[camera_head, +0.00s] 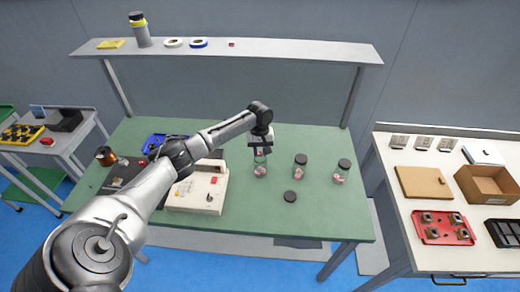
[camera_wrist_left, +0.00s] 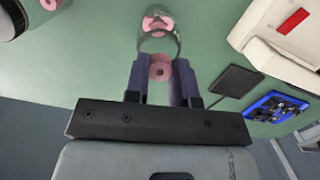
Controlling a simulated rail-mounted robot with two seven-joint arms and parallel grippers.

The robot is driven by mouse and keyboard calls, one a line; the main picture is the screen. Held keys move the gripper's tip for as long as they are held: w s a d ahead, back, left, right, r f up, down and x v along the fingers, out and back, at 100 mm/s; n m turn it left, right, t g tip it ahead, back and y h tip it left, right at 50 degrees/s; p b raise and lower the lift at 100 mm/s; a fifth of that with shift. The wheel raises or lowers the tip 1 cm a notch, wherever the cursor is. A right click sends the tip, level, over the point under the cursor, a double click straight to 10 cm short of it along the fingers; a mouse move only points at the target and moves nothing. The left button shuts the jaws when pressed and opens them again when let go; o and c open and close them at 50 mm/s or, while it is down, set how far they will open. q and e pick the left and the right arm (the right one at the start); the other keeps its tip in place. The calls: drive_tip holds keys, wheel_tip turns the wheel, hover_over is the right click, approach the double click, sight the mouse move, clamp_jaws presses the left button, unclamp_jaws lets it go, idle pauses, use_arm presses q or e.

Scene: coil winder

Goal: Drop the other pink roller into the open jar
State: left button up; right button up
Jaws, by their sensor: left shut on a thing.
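My left gripper (camera_head: 260,151) is above the open jar (camera_head: 260,169) on the green table. The open jar (camera_wrist_left: 159,42) is clear glass and shows just beyond the fingertips, with pink roller shapes (camera_wrist_left: 157,22) inside. The held roller overlaps the jar's near edge in that view; I cannot tell whether it is within the mouth. My right gripper is not in view.
Two dark-lidded jars (camera_head: 300,168) (camera_head: 342,171) stand to the right. A loose black lid (camera_head: 290,196) lies in front. A beige machine (camera_head: 184,198) with a red switch stands left, near a blue tray (camera_wrist_left: 276,106). The table's front right is clear.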

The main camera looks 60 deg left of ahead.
use_arm(q)
drive_tip(key=shift+f, duration=0.45)
drive_tip(key=o, duration=1)
drive_tip(key=shift+c, duration=0.2)
drive_tip(key=shift+r, duration=0.1)
wheel_tip(320, 180, up, 14)
drive_tip(key=a+p, duration=0.1)
drive_tip(key=shift+w+a+f+p, duration=0.2)
drive_tip(key=shift+w+p, duration=0.1)
drive_tip(key=shift+w, duration=0.1)
